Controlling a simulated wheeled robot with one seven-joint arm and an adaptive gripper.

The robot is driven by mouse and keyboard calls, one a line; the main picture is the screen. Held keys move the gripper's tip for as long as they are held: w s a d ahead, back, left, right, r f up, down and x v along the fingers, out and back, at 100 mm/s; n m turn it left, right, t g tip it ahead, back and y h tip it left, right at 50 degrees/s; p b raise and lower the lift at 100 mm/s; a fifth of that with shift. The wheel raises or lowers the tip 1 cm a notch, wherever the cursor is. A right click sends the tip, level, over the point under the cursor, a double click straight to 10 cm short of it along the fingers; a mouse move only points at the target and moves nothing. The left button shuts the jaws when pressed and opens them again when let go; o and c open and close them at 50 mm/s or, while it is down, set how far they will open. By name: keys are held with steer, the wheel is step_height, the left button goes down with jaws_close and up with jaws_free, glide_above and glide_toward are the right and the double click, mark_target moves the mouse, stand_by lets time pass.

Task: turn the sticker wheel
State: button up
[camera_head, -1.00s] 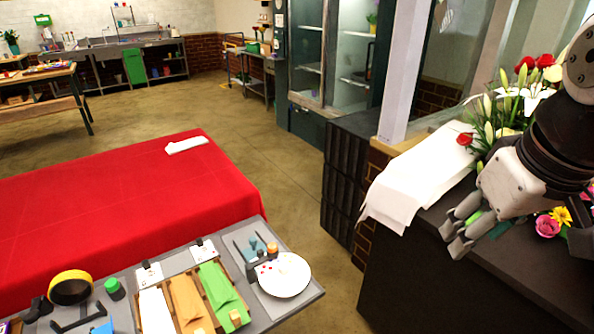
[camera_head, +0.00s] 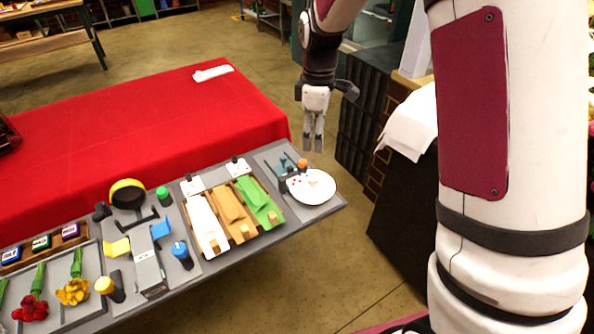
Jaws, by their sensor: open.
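The sticker wheel (camera_head: 318,192) is a white round disc with small red and orange marks, at the right end of the grey work board. A small orange-topped piece (camera_head: 302,164) stands at its back edge. My gripper (camera_head: 313,149) hangs pointing down behind the wheel in the picture, apart from it. Its two fingers are open with a narrow gap and nothing between them. My arm link fills much of the right side and hides what is behind it.
Left of the wheel is a tray (camera_head: 246,235) with white, brown and green wraps. A tape roll (camera_head: 127,192), a grey device (camera_head: 148,265) and flowers (camera_head: 73,291) lie further left. A red-covered table (camera_head: 120,140) stands behind.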

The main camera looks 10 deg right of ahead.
mark_target(313, 177)
step_height(313, 177, down, 14)
steer(key=shift+r+p, duration=0.15)
steer(key=shift+p, duration=0.6)
steer(key=shift+c, duration=0.4)
jaws_close()
